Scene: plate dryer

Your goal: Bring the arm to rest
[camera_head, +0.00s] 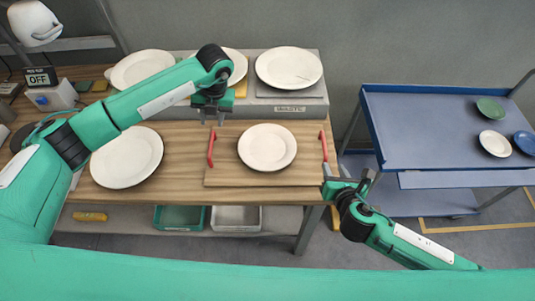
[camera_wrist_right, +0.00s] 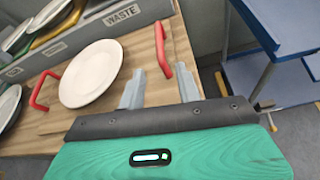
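My left gripper (camera_head: 211,114) hangs over the wooden table, above the red handle (camera_head: 211,150) at the left end of a wooden board (camera_head: 225,178). Its two fingers are apart with nothing between them. My right gripper (camera_head: 346,174) is at the table's right edge, near the right red handle (camera_head: 324,146). In the right wrist view its fingers (camera_wrist_right: 160,88) are spread wide, with no object held; the right handle (camera_wrist_right: 162,50) shows beyond them. A white plate (camera_head: 267,147) lies on the board and also shows in the wrist view (camera_wrist_right: 91,73).
A large white plate (camera_head: 127,157) lies on the table at left. Several plates stand at the back, one on the grey WASTE unit (camera_head: 290,103). A blue cart (camera_head: 430,140) with small plates is at right. Green and white bins (camera_head: 236,218) sit below the table.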

